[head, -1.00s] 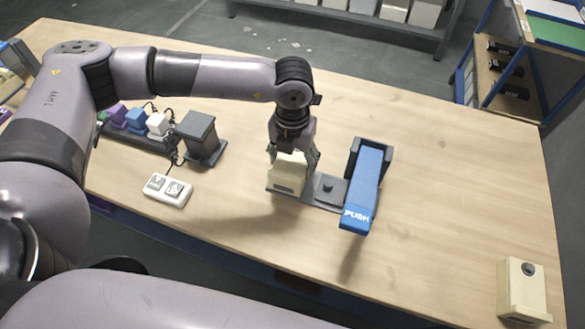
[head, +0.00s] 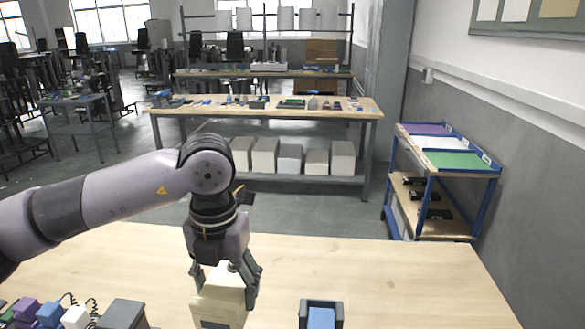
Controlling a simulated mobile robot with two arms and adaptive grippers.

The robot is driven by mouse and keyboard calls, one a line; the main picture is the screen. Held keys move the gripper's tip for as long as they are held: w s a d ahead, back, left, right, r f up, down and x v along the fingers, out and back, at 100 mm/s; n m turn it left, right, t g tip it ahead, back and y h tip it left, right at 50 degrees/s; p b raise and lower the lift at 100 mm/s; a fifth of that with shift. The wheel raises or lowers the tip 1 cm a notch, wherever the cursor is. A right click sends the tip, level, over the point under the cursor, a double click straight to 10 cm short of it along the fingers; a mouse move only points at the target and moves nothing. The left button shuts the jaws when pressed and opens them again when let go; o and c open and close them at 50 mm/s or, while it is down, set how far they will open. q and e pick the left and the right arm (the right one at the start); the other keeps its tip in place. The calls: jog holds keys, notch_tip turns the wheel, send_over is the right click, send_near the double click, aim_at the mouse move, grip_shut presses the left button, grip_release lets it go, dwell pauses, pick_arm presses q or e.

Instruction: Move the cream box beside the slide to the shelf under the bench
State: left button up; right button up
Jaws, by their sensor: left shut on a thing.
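The cream box (head: 217,303) is in the head view at the lower middle, held from above. My left gripper (head: 228,275) is shut on its upper part. The box appears raised above the table; its lower end is cut off by the picture edge. The slide (head: 320,317), blue in a dark frame, shows only its top end to the right of the box. The bench (head: 270,110) stands across the room, with a shelf (head: 305,179) under it holding a row of several pale boxes. My right gripper is not in view.
A wooden table (head: 400,280) lies before me, clear to the right. Coloured blocks (head: 50,312) and a dark block (head: 122,314) sit at its lower left. A blue-framed cart (head: 440,185) stands beyond its right end. Open floor (head: 310,212) lies between table and bench.

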aim_at(209, 324)
pick_arm(q)
jog(key=shift+s+a+f+m, duration=0.15)
jog(key=shift+f+m, duration=0.15)
jog(key=shift+m, duration=0.4)
jog(key=s+f+m, duration=0.1)
jog(key=m, duration=0.3)
jog(key=s+a+f+m, duration=0.1)
jog(key=f+m, duration=0.1)
jog(key=m, duration=0.3)
jog(key=a+f+m, duration=0.1)
jog(key=f+m, duration=0.1)
jog(key=m, duration=0.3)
jog(key=shift+s+a+f, duration=0.25)
jog(key=shift+s, duration=0.15)
jog(key=s+a+f+m, duration=0.1)
jog(key=s+f+m, duration=0.1)
jog(key=m, duration=0.7)
jog(key=s+a+f+m, duration=0.1)
jog(key=s+f+m, duration=0.2)
jog(key=m, duration=0.7)
jog(key=shift+a+f, duration=0.35)
jog(key=shift+a, duration=0.05)
